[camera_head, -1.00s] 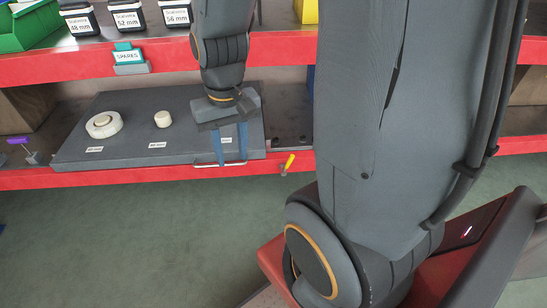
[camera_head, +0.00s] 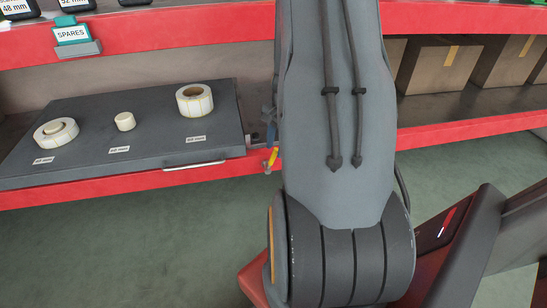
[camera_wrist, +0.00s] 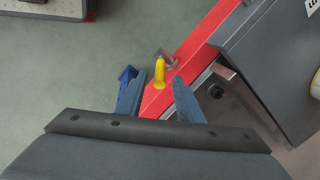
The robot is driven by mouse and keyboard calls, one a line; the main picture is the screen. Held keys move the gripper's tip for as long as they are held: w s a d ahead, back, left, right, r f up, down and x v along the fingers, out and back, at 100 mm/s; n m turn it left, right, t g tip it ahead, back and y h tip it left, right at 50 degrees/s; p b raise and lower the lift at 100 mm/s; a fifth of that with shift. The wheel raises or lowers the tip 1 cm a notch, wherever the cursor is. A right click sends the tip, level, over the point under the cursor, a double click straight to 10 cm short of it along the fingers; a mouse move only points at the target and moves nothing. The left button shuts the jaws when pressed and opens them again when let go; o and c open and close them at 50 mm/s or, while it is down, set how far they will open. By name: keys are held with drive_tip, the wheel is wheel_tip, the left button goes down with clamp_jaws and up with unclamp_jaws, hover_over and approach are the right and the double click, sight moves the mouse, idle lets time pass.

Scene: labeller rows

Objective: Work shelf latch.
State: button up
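The shelf latch (camera_head: 271,158) has a yellow lever on the front edge of the red shelf. In the wrist view the lever (camera_wrist: 159,73) stands out from a small metal plate on the red edge. My gripper (camera_wrist: 153,78) has its two blue fingers apart, with the lever between or just beyond their tips; I cannot tell if they touch it. In the head view my arm hides most of the gripper, and only a bit of blue shows above the latch. The grey pull-out shelf (camera_head: 150,158) beside the latch carries several label rolls and has a metal front handle (camera_head: 193,166).
A white label roll (camera_head: 194,100) sits at the shelf's back right. Cardboard boxes (camera_head: 440,65) stand on the rack to the right. A SPARES sign (camera_head: 72,34) hangs on the upper red beam (camera_head: 180,28).

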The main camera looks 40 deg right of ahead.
sight(271, 159)
drive_tip(key=f, duration=0.2)
drive_tip(key=w+f+b, duration=0.1)
drive_tip(key=f, duration=0.1)
drive_tip(key=shift+f, duration=0.4)
drive_tip(key=shift+s, duration=0.1)
clamp_jaws()
